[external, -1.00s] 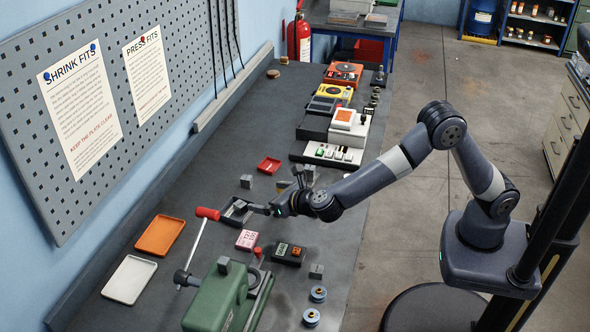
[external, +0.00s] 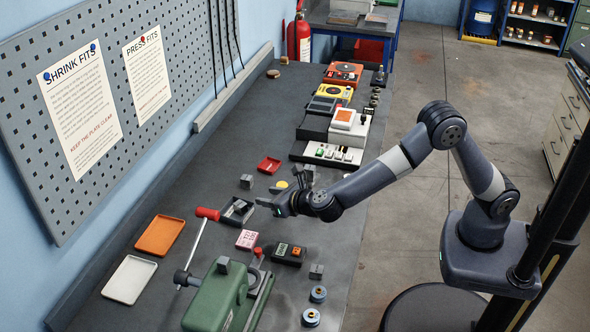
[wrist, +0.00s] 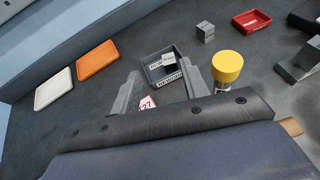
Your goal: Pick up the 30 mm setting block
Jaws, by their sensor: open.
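My gripper (external: 264,202) is open above the bench, just right of a small dark tray (external: 229,218). In the wrist view its two fingers (wrist: 161,82) stand apart with nothing between them. The dark tray (wrist: 150,60) lies beyond the fingertips and holds a small grey block (wrist: 168,59) with a label too small to read. Another grey block (wrist: 205,31) stands behind the tray; it also shows in the external view (external: 247,181). A further grey block (external: 316,270) sits near the bench's front edge. I cannot tell which block is the 30 mm one.
A yellow-capped item (wrist: 227,66) stands close by the right finger. Red (external: 269,165), orange (external: 160,236) and white (external: 129,280) trays lie around.

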